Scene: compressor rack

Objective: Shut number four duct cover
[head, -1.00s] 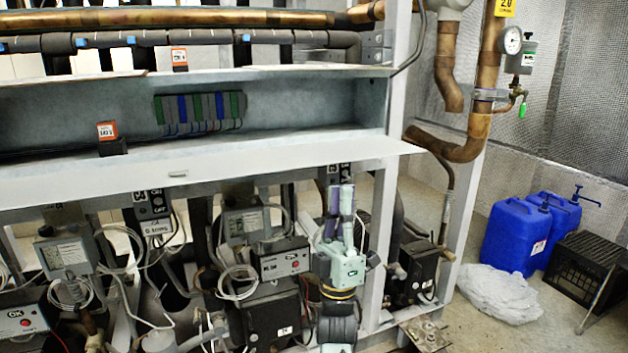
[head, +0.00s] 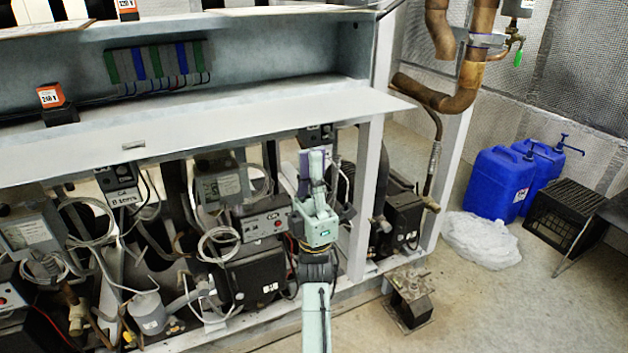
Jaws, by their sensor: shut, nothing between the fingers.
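A long pale duct cover (head: 215,128) hangs hinged open along the front of the grey duct (head: 270,62), sloping outward toward me, with a small latch slot near its left part. The open duct shows a row of green, blue and grey terminal blocks. I cannot read a number on this cover. My gripper (head: 313,160) points up, just below the cover's lower front edge, toward its right part. Its fingers are together and hold nothing. I cannot tell whether the fingertips touch the cover.
An orange-topped box (head: 56,103) stands at the duct's left. Compressors, control boxes (head: 267,223) and loose looped cables crowd behind my gripper. A white rack post (head: 367,195) and copper pipe (head: 463,90) stand to the right. Blue jugs (head: 497,186) and a crate (head: 566,217) sit on the floor.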

